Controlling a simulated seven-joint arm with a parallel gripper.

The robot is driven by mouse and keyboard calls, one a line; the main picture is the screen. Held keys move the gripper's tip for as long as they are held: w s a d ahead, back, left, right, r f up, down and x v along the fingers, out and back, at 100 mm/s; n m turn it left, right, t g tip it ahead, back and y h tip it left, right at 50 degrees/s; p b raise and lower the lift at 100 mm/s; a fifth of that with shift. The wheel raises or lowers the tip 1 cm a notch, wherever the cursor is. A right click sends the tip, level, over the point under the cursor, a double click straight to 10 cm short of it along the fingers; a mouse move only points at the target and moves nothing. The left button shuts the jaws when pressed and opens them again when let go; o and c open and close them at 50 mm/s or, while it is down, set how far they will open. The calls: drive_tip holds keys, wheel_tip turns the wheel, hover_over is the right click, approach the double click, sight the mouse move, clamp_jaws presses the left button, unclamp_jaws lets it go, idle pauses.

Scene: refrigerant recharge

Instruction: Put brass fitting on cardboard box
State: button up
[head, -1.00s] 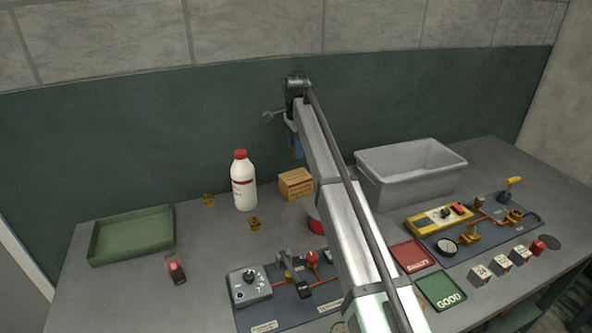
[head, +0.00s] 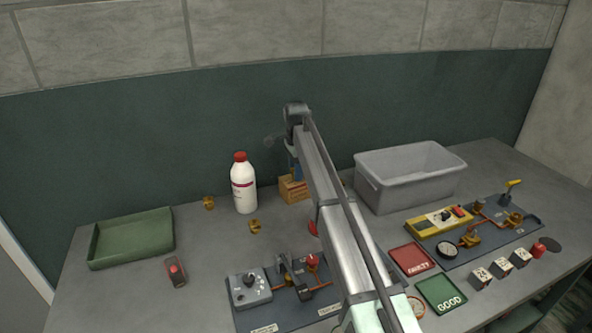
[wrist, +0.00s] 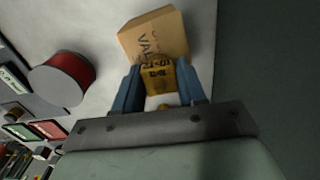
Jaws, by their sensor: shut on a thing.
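The cardboard box (head: 291,190) stands on the bench to the right of the white bottle, partly hidden by my arm and gripper in the head view. In the wrist view the box (wrist: 152,33) is just beyond my fingertips. My gripper (wrist: 158,78) has blue fingers shut on a brass fitting (wrist: 157,76), which overlaps the box's printed face in the picture. I cannot tell if the fitting touches the box. Two other brass fittings, one farther left (head: 209,202) and one nearer (head: 255,226), lie on the bench.
The white bottle with a red cap (head: 243,184) stands left of the box. A grey bin (head: 410,182) is to the right. A red-sided round object (wrist: 62,79) lies near the box. A green tray (head: 131,240) is at the far left.

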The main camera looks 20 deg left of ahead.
drive_tip(key=o, duration=1.1)
drive_tip(key=shift+f, duration=0.1)
wheel_tip(320, 180, up, 12)
drive_tip(key=shift+r, duration=0.15)
